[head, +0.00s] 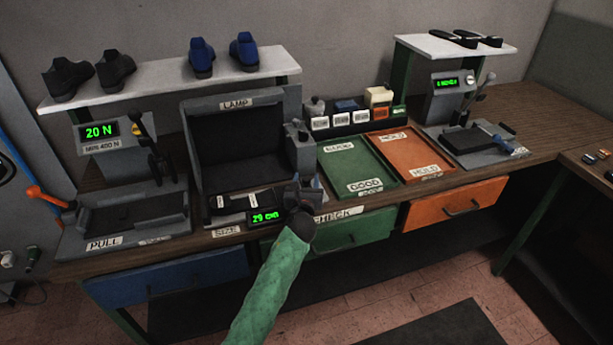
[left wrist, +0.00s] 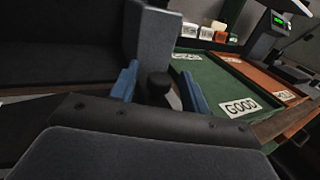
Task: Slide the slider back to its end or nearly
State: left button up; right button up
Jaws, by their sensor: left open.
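The size gauge has a SIZE label (head: 227,231) and a green display (head: 265,217) reading 29 cm. It lies at the bench's front edge, below the LAMP box. My left gripper (head: 306,188) is just right of the display, and its arm hides part of the gauge's right end. In the left wrist view its blue fingers (left wrist: 161,88) are apart, with a dark upright knob (left wrist: 158,86) between them. I cannot tell whether they touch it. The knob may belong to the slider; the slider itself is not clearly seen. My right gripper is out of view.
The LAMP box (head: 237,104) stands behind the gauge. The green GOOD tray (head: 358,187) and the orange HOLD tray (head: 413,160) lie to the right. A PULL tester (head: 104,243) stands left. Shoes stand on a white shelf (head: 170,84) above.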

pick_arm(q)
jog(key=shift+w, duration=0.6)
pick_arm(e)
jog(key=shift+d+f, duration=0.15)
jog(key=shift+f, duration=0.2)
